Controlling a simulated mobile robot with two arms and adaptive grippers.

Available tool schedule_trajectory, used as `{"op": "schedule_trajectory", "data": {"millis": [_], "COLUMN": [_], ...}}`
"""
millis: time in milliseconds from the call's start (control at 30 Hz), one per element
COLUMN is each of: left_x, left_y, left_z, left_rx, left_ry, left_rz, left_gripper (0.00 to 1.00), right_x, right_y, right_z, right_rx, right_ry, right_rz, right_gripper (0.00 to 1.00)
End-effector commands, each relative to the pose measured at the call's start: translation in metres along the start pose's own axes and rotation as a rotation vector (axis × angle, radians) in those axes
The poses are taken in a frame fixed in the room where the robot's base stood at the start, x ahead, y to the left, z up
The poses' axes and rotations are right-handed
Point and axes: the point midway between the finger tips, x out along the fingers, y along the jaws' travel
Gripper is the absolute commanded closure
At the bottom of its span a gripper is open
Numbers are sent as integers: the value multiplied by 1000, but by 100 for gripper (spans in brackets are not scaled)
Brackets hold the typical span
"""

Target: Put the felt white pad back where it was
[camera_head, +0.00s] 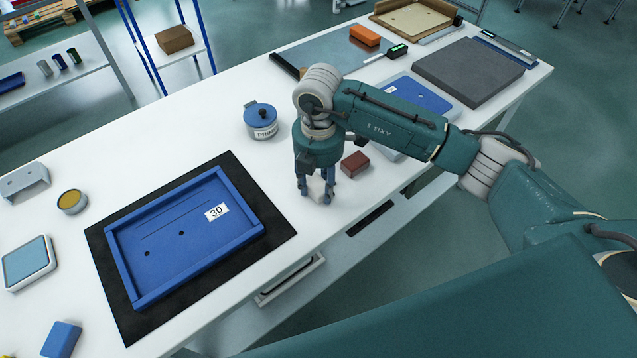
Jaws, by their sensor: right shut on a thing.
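The white felt pad (316,189) is a small pale block between the fingers of my right gripper (316,192). The gripper points down and is shut on the pad, low over the white table near its front edge. I cannot tell whether the pad touches the table. The fingers hide part of the pad. A blue panel fixture (170,245) with raised rims and a label "30" lies on a black mat (275,232) to the left of the gripper. My left gripper is not in view.
A dark red block (355,163) stands just right of the gripper. A blue-lidded pot (261,120) stands behind it to the left. A blue block (61,340), a yellow-topped tin (72,201) and a grey bracket (24,181) lie at the left. The table (215,130) is clear between pot and mat.

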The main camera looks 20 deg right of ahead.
Motion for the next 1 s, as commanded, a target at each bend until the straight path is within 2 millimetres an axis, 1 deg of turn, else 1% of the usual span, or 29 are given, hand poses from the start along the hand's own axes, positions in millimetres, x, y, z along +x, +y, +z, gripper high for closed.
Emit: {"op": "schedule_trajectory", "data": {"millis": [133,167,200,233,500,600,667,767,1000], "left_x": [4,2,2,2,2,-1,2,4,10], "left_y": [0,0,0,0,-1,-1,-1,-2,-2], "left_z": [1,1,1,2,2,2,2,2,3], "left_rx": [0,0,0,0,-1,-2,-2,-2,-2], "left_ry": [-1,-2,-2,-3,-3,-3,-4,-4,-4], "left_rz": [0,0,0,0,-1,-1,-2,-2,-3], "left_gripper": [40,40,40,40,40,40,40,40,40], "right_x": [5,3,3,3,2,-4,-9,-26,-79], "right_y": [0,0,0,0,0,0,1,2,2], "right_z": [0,0,0,0,0,0,0,0,0], "right_rx": [0,0,0,0,0,-1,-1,-2,0], "right_ry": [0,0,0,0,0,0,0,0,-1], "right_rz": [0,0,0,0,0,1,3,5,5], "right_gripper": [84,53,45,40,40,40,40,40,40]}}
